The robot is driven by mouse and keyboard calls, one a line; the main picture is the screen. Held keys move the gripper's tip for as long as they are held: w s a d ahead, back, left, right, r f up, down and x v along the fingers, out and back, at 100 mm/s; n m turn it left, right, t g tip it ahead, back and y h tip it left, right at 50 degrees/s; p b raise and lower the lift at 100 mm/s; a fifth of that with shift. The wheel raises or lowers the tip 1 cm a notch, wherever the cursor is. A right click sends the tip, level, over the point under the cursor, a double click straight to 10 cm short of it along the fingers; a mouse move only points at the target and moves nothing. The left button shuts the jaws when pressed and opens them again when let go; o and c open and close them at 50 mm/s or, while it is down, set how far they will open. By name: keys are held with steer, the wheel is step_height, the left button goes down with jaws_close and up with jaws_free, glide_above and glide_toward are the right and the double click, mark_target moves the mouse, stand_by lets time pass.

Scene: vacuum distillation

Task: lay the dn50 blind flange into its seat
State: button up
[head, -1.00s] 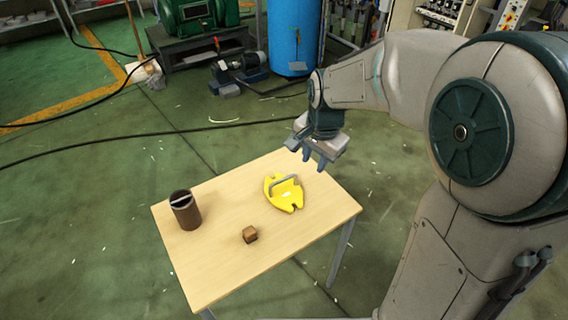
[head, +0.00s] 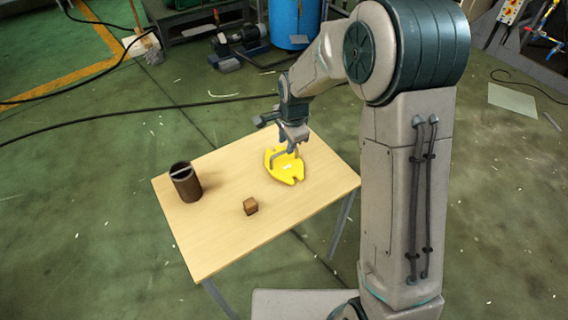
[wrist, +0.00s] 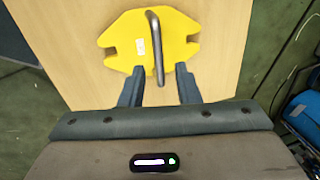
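A yellow notched plate with a grey bar handle, which I take to be the blind flange (head: 291,174), lies flat on the wooden table (head: 232,238). In the wrist view the yellow plate (wrist: 178,48) lies ahead of my fingers, its handle (wrist: 154,38) running lengthwise between them. My gripper (head: 284,152) is just above the plate; in the wrist view my gripper (wrist: 159,84) is open, one finger on each side of the handle's near end, with gaps visible. I cannot tell for certain which thing is the seat.
A brown open cylinder (head: 187,187) with a pale strip across its top stands at the table's left. A small brown block (head: 250,206) sits near the front middle. The table between them is clear. A blue drum (head: 293,22) and pump (head: 236,40) stand behind on the floor.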

mark_target(284, 158)
steer(key=f, duration=0.5)
steer(key=shift+w+a+f+b, duration=0.1)
steer(key=shift+w+a+b, duration=0.2)
steer(key=shift+w, duration=0.1)
steer(key=shift+d, duration=0.1)
jaws_close()
stand_by(0.9)
